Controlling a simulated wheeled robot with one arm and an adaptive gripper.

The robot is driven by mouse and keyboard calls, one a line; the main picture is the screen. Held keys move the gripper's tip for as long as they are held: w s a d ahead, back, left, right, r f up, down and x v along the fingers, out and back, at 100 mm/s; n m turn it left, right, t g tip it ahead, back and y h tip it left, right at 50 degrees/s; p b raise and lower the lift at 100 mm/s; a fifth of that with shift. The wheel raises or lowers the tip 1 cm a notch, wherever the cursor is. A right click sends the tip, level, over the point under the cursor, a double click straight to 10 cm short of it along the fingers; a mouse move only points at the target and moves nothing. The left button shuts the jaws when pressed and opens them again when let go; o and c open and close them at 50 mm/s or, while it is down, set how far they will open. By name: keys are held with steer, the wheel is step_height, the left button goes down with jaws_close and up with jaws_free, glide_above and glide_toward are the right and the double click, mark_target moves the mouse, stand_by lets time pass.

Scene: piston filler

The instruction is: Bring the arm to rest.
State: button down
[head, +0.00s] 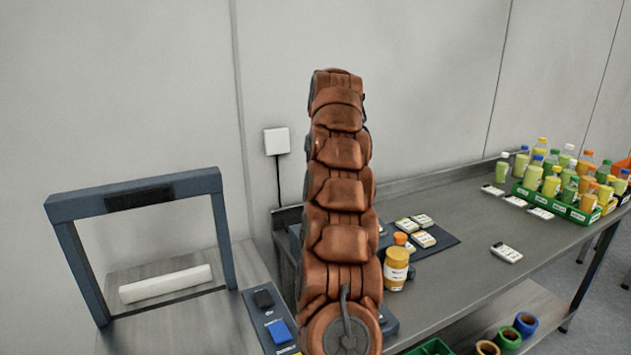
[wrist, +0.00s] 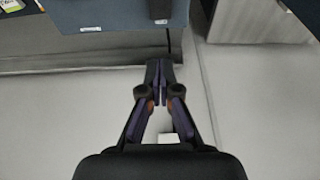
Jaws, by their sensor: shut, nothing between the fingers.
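My gripper (wrist: 160,82) shows in the wrist view with its two dark fingers together and nothing between them. In the head view my brown segmented arm stands upright in the middle, and my gripper cannot be made out there. The arm hides part of the bench and what is behind it.
A blue-grey frame (head: 140,192) stands at the left with a white bar (head: 165,283) inside it. A metal bench (head: 455,225) runs to the right. It bears an orange-capped jar (head: 396,270), a dark mat (head: 440,236) with cards, and a green crate (head: 560,207) of bottles.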

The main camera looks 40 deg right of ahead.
steer(key=shift+r, duration=0.15)
stand_by(0.5)
steer(key=s+a+f+n+g+y, duration=0.1)
steer(key=s+a, duration=0.3)
steer(key=a, duration=1.1)
steer(key=s+a+f+n+g+y, duration=0.15)
steer(key=s+a, duration=0.25)
steer(key=a, duration=1.1)
steer(key=s+a+f, duration=0.4)
steer(key=s, duration=0.5)
steer(key=s+a+f+n+g+h, duration=0.1)
steer(key=s+a+f, duration=0.3)
steer(key=s, duration=0.6)
steer(key=s+a+f+g+p, duration=0.1)
steer(key=s+a+f, duration=0.2)
steer(key=s, duration=0.6)
steer(key=shift+s+a+f, duration=0.35)
steer(key=shift+a+f, duration=0.05)
steer(key=shift+a, duration=0.55)
steer(key=shift+g, duration=0.25)
